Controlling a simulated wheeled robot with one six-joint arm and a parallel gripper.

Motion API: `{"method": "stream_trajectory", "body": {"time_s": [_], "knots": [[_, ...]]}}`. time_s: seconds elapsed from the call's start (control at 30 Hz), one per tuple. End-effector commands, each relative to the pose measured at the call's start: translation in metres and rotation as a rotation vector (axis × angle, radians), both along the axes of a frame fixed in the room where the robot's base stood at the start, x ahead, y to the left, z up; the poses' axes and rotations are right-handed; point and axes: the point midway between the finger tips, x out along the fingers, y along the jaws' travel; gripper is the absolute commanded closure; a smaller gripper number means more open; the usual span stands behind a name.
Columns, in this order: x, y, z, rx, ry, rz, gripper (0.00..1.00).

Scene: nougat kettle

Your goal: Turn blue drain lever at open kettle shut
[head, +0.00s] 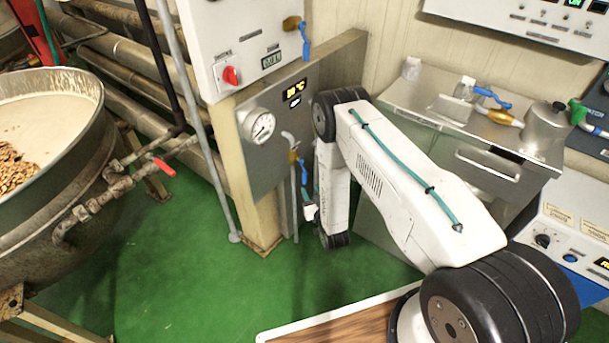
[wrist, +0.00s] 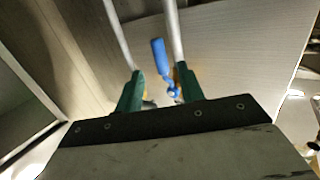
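The open kettle (head: 60,130) stands at the left of the head view, holding pale cream and nuts. The lever on its outlet pipe looks red (head: 162,167). A blue lever (head: 303,170) hangs from a brass valve on a thin upright pipe below the round gauge. My gripper (wrist: 159,78) is down beside this pipe, its fingers mostly hidden in the head view. In the wrist view its two green fingers are apart, and a blue lever (wrist: 160,58) shows between or beyond them. I cannot tell whether they touch it.
Another blue lever (head: 304,38) is on the white control box above. A third blue lever (head: 492,97) is on the steel counter (head: 420,90) at right. A post (head: 258,190) and diagonal pipe (head: 190,90) stand left of my arm. Green floor (head: 180,270) is clear in front.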

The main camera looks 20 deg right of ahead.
Motion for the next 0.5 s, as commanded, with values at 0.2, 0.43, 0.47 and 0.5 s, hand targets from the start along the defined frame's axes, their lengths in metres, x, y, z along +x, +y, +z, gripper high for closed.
{"method": "stream_trajectory", "body": {"time_s": [0.2,0.43,0.47,0.5], "knots": [[0.013,0.000,0.017,0.003,-0.083,0.000,0.62],[0.051,0.002,0.018,0.003,-0.083,0.000,0.62],[0.055,0.002,0.018,0.003,-0.082,0.000,0.62],[0.061,0.002,0.017,0.003,-0.082,0.000,0.62]]}}
